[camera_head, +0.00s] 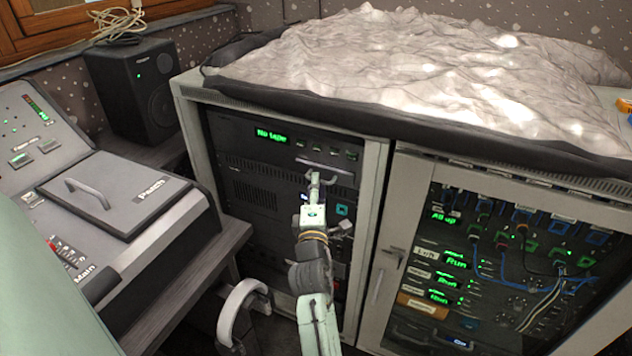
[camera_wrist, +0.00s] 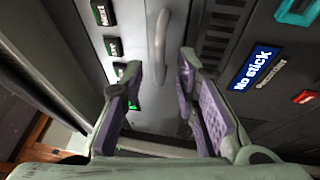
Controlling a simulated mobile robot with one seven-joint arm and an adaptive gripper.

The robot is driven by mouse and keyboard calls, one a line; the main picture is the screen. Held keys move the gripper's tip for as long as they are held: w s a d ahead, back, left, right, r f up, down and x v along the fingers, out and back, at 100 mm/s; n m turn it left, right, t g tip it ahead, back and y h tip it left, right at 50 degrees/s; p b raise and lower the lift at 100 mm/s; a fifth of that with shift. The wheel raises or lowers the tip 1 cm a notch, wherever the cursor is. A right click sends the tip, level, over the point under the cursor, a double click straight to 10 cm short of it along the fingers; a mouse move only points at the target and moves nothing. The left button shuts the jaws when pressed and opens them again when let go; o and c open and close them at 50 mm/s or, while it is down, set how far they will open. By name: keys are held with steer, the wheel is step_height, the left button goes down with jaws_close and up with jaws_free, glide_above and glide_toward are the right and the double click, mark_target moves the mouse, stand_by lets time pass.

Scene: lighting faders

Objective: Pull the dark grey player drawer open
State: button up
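The dark grey player drawer (camera_head: 343,178) is a front panel in the left rack, below the "No tape" display (camera_head: 271,135). It looks closed. Its light grey bar handle (camera_head: 327,164) crosses its front, and the handle also shows in the wrist view (camera_wrist: 159,40). My gripper (camera_head: 314,181) is at the drawer front, partly hiding it in the head view. In the wrist view my gripper (camera_wrist: 160,65) is open, one purple-padded finger on each side of the handle's line. No finger visibly touches the handle; the depth between them is hard to tell.
Several small buttons (camera_wrist: 114,46) sit beside the handle, and a "No stick" panel (camera_wrist: 252,66) is on its other side. A glass-doored rack (camera_head: 480,250) stands to the right. The mixing desk (camera_head: 110,230) and a speaker (camera_head: 135,85) are at left.

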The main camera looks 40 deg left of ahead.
steer(key=shift+w+a+r, duration=0.1)
steer(key=shift+w+a, duration=0.3)
steer(key=shift+w, duration=0.15)
steer(key=shift+c, duration=0.5)
jaws_close()
